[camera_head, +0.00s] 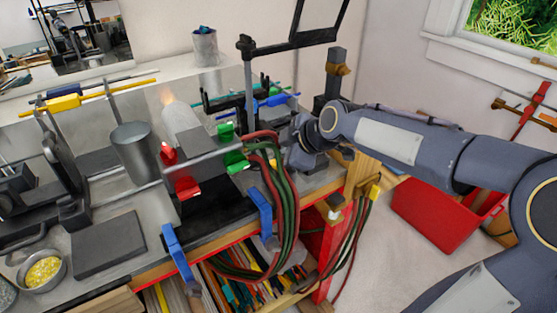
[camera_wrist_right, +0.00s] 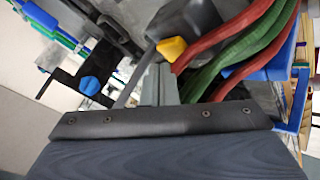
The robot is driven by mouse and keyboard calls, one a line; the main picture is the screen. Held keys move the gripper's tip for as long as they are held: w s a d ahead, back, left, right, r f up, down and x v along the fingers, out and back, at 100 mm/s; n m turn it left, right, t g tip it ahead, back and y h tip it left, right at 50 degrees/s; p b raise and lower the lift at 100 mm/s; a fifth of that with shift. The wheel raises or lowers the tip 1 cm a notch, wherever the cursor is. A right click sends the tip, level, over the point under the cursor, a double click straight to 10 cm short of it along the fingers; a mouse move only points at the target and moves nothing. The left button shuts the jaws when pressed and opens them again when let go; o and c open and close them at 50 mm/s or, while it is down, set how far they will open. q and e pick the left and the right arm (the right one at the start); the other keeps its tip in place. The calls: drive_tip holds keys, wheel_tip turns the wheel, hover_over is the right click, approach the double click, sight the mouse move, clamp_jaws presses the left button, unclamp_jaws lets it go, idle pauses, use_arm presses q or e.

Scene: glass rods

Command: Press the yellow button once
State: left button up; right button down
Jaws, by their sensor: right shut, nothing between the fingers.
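A small yellow piece, which appears to be the yellow button (camera_head: 273,163), shows on the bench beside the red and green hoses, partly covered by my right gripper. In the right wrist view a yellow block (camera_wrist_right: 172,48) stands close to the tips of my fingers, next to the hoses; I cannot tell whether they touch. My right gripper (camera_head: 297,158) is shut and empty, low over the bench's right end. My left gripper is in neither view.
Red and green hoses (camera_head: 285,205) hang over the bench's front edge beside my right gripper. Red and green clamps (camera_head: 187,187) stand to the left. A grey can (camera_head: 133,152) is further left, and a red bin (camera_head: 436,212) lies on the floor at right.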

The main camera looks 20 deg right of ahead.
drive_tip(key=shift+r, duration=0.25)
drive_tip(key=shift+r+p, duration=1.6)
drive_tip(key=shift+r, duration=0.8)
